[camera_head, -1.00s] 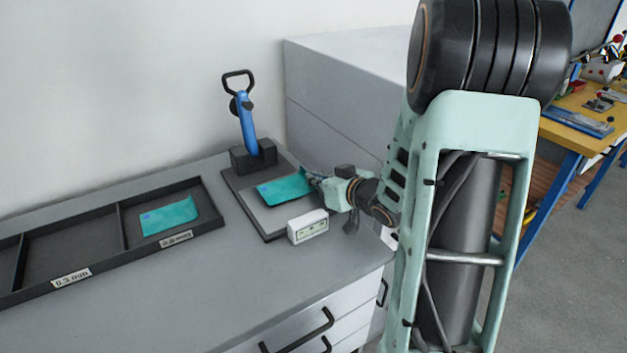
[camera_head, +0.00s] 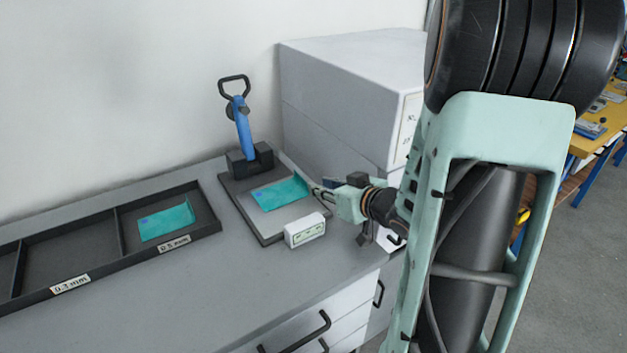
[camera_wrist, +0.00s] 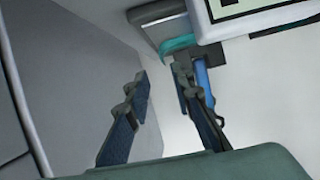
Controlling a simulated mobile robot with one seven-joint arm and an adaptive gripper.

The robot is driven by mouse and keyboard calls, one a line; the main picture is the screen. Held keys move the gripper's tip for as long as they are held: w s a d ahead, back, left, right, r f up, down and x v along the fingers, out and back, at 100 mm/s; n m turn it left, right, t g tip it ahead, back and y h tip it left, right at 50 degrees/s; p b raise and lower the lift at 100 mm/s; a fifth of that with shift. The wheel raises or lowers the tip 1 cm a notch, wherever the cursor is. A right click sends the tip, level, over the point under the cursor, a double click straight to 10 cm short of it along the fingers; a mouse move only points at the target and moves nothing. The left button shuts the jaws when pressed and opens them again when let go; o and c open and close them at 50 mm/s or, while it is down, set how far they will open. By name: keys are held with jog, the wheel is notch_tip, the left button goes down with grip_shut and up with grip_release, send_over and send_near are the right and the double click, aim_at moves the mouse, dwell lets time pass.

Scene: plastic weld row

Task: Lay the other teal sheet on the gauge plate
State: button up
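One teal sheet (camera_head: 280,194) lies on the light gauge plate (camera_head: 258,226), with an upturned flap at its right end. Its edge also shows in the wrist view (camera_wrist: 179,43). A similar teal sheet (camera_head: 167,221) with a blue corner mark lies in the tray compartment labelled 0.5 mm. My gripper (camera_head: 316,191) is just right of the sheet on the plate and looks apart from it. In the wrist view its two fingers (camera_wrist: 162,84) are spread with nothing between them.
A blue-handled clamp (camera_head: 243,130) stands at the plate's back edge. A small white readout box (camera_head: 305,231) stands at its front right. The dark tray (camera_head: 119,232) lies left; its 0.3 mm compartment looks empty. A large grey cabinet (camera_head: 340,95) rises behind my arm.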

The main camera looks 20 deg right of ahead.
jog(key=p+v, duration=0.1)
jog(key=v, duration=0.5)
jog(key=shift+s+r, duration=0.1)
jog(key=shift+s, duration=0.1)
jog(key=shift+w, duration=0.1)
